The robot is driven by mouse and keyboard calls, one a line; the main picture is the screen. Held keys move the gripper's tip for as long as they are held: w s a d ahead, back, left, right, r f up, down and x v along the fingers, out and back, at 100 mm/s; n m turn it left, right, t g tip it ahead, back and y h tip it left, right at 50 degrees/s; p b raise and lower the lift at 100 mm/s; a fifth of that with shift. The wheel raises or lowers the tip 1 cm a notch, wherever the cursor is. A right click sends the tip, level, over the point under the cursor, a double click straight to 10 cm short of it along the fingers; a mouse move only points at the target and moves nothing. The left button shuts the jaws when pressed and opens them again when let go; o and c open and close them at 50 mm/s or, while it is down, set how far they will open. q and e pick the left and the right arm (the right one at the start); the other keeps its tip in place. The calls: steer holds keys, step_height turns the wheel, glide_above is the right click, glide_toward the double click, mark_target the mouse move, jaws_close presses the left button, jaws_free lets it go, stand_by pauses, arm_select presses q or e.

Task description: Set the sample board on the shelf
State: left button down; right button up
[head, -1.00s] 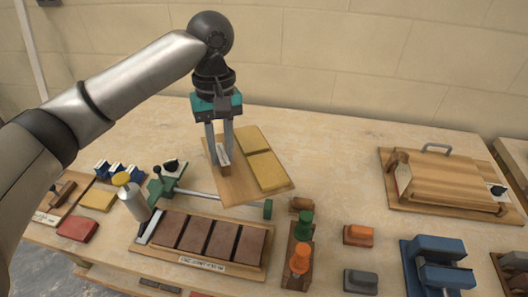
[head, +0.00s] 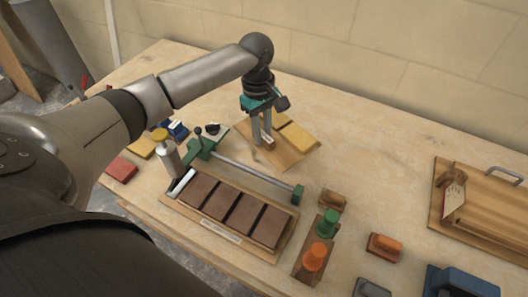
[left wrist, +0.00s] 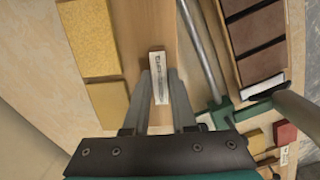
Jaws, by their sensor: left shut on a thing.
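The sample board (head: 281,156) is a flat wooden board with yellow pads (head: 298,138) along one side and a small raised grip with a white label. My left gripper (head: 262,142) is shut on this grip from above. In the left wrist view, the labelled grip (left wrist: 159,70) stands between the fingers, and the bare wood (left wrist: 150,25) and yellow pads (left wrist: 88,40) show beyond. I cannot tell how far the board is above the table. My right gripper is not in view. I cannot make out a shelf.
A tray of brown tiles (head: 235,212) and a green-ended rod (head: 250,172) lie in front of the board. Orange and green knobs (head: 314,256), an orange block (head: 385,246) and a large wooden board with a handle (head: 485,205) are to the right. The table behind the board is clear.

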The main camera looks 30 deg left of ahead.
arm_select(q)
step_height(320, 180, down, 7)
steer(key=shift+f+b, duration=0.2)
steer(key=shift+b, duration=0.55)
steer(key=shift+r, duration=0.1)
steer(key=c, duration=0.7)
jaws_free()
steer(key=shift+f, duration=0.2)
